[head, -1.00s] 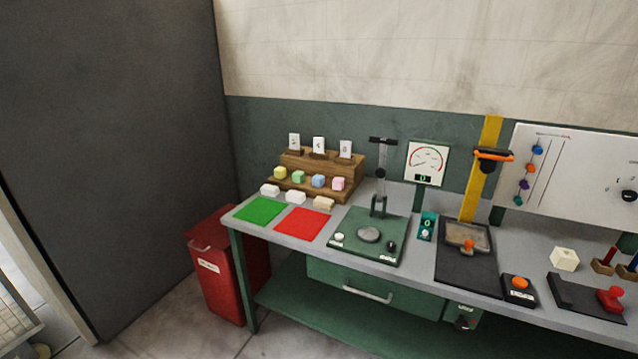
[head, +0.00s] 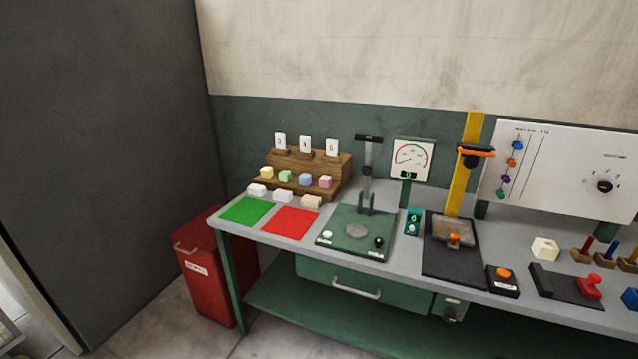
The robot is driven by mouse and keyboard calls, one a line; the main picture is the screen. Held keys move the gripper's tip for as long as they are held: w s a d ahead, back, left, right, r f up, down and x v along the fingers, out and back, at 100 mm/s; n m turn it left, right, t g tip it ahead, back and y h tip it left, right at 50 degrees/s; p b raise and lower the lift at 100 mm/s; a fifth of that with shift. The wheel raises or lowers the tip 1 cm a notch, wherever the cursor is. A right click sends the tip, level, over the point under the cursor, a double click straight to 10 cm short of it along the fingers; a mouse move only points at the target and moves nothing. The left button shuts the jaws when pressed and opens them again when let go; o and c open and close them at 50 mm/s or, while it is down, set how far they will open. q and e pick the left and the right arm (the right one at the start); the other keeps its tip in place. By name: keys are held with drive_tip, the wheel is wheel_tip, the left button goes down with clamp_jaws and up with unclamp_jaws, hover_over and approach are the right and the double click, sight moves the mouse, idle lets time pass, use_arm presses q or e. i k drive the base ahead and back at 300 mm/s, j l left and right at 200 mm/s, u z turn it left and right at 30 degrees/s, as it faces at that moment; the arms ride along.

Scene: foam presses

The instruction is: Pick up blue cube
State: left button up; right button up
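The blue cube (head: 306,180) sits on the lower step of a wooden stepped rack (head: 333,167) at the back left of the workbench. It stands in a row between a green cube (head: 285,176) on its left and a pink cube (head: 325,182) on its right. A yellow cube (head: 267,172) is at the row's left end. Neither of my grippers shows in the head view.
White and beige blocks (head: 284,196) lie before the rack, behind a green mat (head: 245,210) and a red mat (head: 291,222). A green press (head: 357,233) stands right of the mats. A red bin (head: 207,270) stands at the bench's left end.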

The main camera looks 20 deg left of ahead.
sight(304, 178)
drive_tip(key=i+j+z, duration=0.2)
drive_tip(key=j, duration=0.7)
drive_tip(key=i+j+z, duration=0.15)
drive_tip(key=j, duration=0.8)
drive_tip(key=j+z, duration=0.2)
drive_tip(key=j, duration=0.75)
